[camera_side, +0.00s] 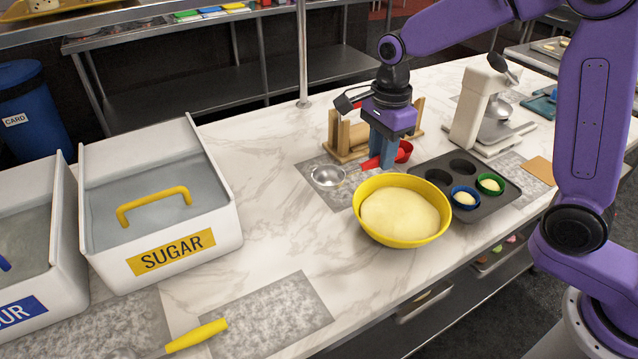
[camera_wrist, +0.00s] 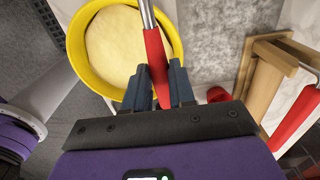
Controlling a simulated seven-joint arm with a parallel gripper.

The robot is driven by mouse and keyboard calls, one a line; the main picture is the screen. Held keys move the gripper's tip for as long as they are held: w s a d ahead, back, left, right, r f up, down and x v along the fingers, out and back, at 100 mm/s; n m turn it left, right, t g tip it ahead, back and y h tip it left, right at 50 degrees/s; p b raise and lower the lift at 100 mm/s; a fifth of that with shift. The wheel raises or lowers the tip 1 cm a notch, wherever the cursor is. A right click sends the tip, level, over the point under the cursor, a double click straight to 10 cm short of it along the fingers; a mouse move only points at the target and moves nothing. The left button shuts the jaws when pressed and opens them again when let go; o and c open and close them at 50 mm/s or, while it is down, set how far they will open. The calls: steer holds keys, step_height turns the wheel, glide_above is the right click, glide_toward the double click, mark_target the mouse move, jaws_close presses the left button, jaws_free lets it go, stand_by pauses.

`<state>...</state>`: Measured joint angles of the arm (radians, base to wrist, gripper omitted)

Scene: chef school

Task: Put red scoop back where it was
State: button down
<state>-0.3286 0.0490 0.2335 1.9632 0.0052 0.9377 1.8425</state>
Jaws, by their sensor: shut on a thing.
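The red scoop has a red handle and a metal bowl (camera_side: 328,177). My gripper (camera_side: 381,162) is shut on its red handle (camera_wrist: 154,55), next to the yellow bowl. In the wrist view my gripper's two blue fingers (camera_wrist: 160,88) close on either side of the handle, and the metal shaft runs out past the top edge, so the scoop's bowl is hidden there. In the side view the scoop's bowl is over a grey speckled mat (camera_side: 313,166); I cannot tell whether it touches.
A yellow bowl of dough (camera_side: 430,238) stands close in front of my gripper. A wooden rack (camera_side: 345,153) and a red cup (camera_side: 405,150) are close behind it. A muffin tin (camera_side: 475,213) is to the right. The sugar bin (camera_side: 225,230) is left, with clear marble between.

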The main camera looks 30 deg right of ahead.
steer(key=w+a+f, duration=0.1)
steer(key=w+f, duration=0.2)
steer(key=w, duration=0.1)
steer(key=w+a+f, duration=0.1)
steer(key=w+f, duration=0.2)
steer(key=w, duration=0.1)
steer(key=w+a+f, duration=0.1)
steer(key=w+f, duration=0.1)
steer(key=w, duration=0.2)
steer(key=shift+a+f, duration=0.25)
steer(key=shift+f, duration=0.15)
steer(key=shift+w+a+f, duration=0.1)
steer(key=shift+w+f, duration=0.25)
steer(key=shift+f, duration=1.6)
steer(key=shift+f, duration=0.15)
steer(key=c, duration=0.9)
jaws_free()
steer(key=shift+c, duration=0.2)
